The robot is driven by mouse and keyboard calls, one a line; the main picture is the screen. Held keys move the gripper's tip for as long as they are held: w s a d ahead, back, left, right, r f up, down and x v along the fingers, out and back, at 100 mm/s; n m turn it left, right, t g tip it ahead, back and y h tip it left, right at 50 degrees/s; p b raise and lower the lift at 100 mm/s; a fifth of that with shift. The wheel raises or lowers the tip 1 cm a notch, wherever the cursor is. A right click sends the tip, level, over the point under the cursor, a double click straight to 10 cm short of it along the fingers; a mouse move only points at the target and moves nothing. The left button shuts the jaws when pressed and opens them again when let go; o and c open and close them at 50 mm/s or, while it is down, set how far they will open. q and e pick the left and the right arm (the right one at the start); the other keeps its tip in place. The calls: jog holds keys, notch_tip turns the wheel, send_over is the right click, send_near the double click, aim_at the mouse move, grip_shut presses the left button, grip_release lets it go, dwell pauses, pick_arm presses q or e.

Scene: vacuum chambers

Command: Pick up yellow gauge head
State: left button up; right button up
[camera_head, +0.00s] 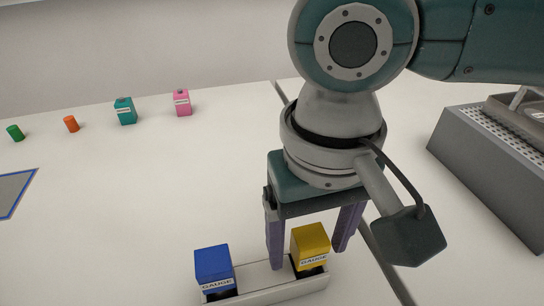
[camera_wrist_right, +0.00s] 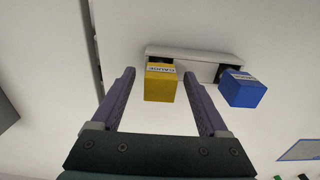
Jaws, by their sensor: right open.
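The yellow gauge head (camera_head: 310,243) is a small box labelled GAUGE, upright at the right end of a pale rack (camera_head: 265,290). My right gripper (camera_head: 308,258) is open and points down, with its purple fingers on either side of the yellow gauge head. In the right wrist view the yellow gauge head (camera_wrist_right: 160,84) shows between the two fingers of the gripper (camera_wrist_right: 158,76), with a gap on each side. A blue gauge head (camera_head: 213,264) stands at the rack's left end; it also shows in the right wrist view (camera_wrist_right: 243,88). My left gripper is not in view.
A teal box (camera_head: 125,111), a pink box (camera_head: 182,103), an orange cylinder (camera_head: 71,124) and a green cylinder (camera_head: 15,133) stand at the back left. A grey perforated unit (camera_head: 490,165) is at the right.

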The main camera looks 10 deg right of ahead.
jog(key=shift+c, duration=0.4)
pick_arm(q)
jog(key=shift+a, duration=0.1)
pick_arm(e)
grip_shut()
jog(key=shift+r, duration=0.1)
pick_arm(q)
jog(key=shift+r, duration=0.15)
pick_arm(e)
jog(key=shift+r, duration=0.25)
notch_tip(320, 180, up, 19)
jog(key=p, duration=0.5)
jog(key=w+d+r+p, duration=0.1)
jog(key=d+r+p, duration=0.4)
jog(key=r, duration=0.4)
jog(key=w+d+r+p, duration=0.1)
jog(key=d+r+p, duration=0.2)
jog(key=r+p, duration=0.55)
pick_arm(q)
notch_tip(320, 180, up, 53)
jog(key=p, duration=3.5)
pick_arm(e)
jog(key=s+r, duration=0.3)
jog(key=r, duration=1.4)
jog(key=s+r, duration=0.3)
jog(key=r, duration=1.5)
jog(key=shift+r, duration=0.15)
